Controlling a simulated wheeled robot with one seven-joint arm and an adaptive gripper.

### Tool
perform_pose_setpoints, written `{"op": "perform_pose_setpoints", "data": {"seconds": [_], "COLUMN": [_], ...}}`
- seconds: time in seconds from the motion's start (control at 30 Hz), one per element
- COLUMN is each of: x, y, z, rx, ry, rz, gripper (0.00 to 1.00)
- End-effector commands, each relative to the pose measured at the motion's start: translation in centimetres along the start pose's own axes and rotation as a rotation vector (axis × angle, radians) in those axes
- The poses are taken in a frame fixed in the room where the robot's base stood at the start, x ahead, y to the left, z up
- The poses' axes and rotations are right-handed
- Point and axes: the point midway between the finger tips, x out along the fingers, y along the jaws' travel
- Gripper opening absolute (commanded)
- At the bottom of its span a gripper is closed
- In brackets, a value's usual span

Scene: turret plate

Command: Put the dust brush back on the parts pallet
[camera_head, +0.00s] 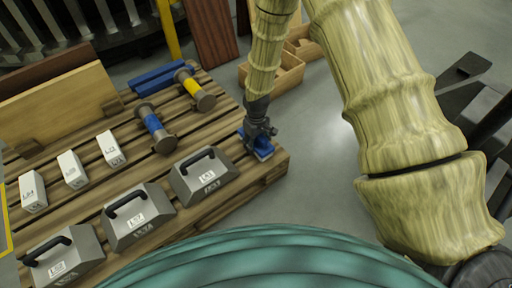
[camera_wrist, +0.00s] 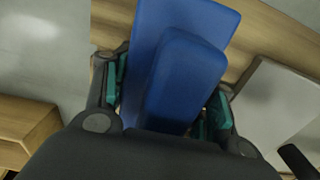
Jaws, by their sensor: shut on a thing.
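My gripper (camera_head: 259,132) points down over the right corner of the wooden parts pallet (camera_head: 265,172). It is shut on a blue block-shaped thing, which I take to be the dust brush (camera_head: 263,149). In the wrist view the brush (camera_wrist: 190,75) has a flat blue base with a raised blue bar, between the two green-padded fingers (camera_wrist: 168,100). Pallet wood (camera_wrist: 262,38) shows behind it. I cannot tell whether the brush touches the pallet boards.
Grey handled weights (camera_head: 203,177), white blocks (camera_head: 111,149), a blue spool (camera_head: 154,127), a yellow spool (camera_head: 194,89) and blue bars (camera_head: 160,76) occupy the pallet. An open wooden crate (camera_head: 288,72) stands on the floor behind.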

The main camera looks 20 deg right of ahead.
Motion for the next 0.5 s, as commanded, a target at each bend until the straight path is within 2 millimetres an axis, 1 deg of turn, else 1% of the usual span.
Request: {"op": "perform_pose_setpoints", "data": {"seconds": [0.03,0.13,0.5], "x": [1.05,1.7,1.75], "y": [0.0,0.01,0.02], "z": [0.0,-0.03,0.0], "rx": [0.0,0.0,0.0], "ry": [0.0,0.001,0.001], "rz": [0.0,0.0,0.0], "gripper": [0.33,0.33,0.33]}}
